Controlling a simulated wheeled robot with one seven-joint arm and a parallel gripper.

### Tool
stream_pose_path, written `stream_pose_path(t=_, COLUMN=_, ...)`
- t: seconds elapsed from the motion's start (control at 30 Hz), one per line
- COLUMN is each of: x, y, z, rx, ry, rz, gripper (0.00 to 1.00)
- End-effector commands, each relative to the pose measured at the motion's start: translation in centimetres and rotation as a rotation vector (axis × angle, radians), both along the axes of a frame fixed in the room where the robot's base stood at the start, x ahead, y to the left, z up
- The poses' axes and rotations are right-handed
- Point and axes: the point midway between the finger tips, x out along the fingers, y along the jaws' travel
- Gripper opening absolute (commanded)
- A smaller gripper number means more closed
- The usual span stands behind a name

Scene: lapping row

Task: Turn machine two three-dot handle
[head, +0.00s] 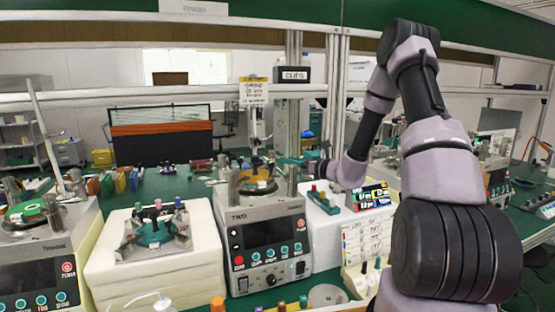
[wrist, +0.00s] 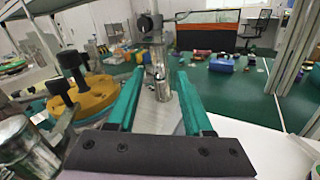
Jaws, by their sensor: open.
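Machine two (head: 262,228), a grey box labelled "TWO" with a dark screen and knobs, stands in the middle of the head view. On its top is a yellow disc (wrist: 92,98) with black knobs, at left in the wrist view. My gripper (wrist: 160,76) is open with teal fingers, over the right side of the machine's top. An upright silver post (wrist: 158,62) shows between and beyond the fingertips; I cannot tell whether they touch it. Blurred silver cylinders (wrist: 24,148) are at lower left. No three-dot mark is legible, so I cannot tell which part is that handle.
A white block with a teal fixture (head: 152,232) stands left of machine two. A white unit with a colour display (head: 371,195) stands close on its right, under my arm. An orange-and-black panel (head: 162,133) is behind.

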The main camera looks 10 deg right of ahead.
Motion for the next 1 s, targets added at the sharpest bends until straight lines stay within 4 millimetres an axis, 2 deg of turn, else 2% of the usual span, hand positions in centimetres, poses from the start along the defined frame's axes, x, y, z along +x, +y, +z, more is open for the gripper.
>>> stream_pose_path(t=0.1, x=1.8, y=1.7, z=0.1, rx=0.000, ry=-0.002, rz=0.003, gripper=0.51)
stream_pose_path(t=0.3, x=3.8, y=3.4, z=0.0, rx=-0.001, ry=-0.002, rz=0.002, gripper=0.51)
stream_pose_path(t=0.7, x=4.5, y=4.0, z=0.1, rx=-0.001, ry=-0.001, rz=0.001, gripper=0.51)
stream_pose_path(t=0.73, x=4.5, y=4.0, z=0.1, rx=-0.001, ry=-0.001, rz=0.001, gripper=0.47)
stream_pose_path(t=0.8, x=4.5, y=4.0, z=0.1, rx=-0.001, ry=-0.001, rz=0.001, gripper=0.20)
stream_pose_path(t=0.87, x=4.5, y=4.0, z=0.1, rx=-0.001, ry=-0.001, rz=0.001, gripper=0.00)
stream_pose_path(t=1.0, x=4.5, y=4.0, z=0.1, rx=0.000, ry=0.000, rz=0.001, gripper=0.00)
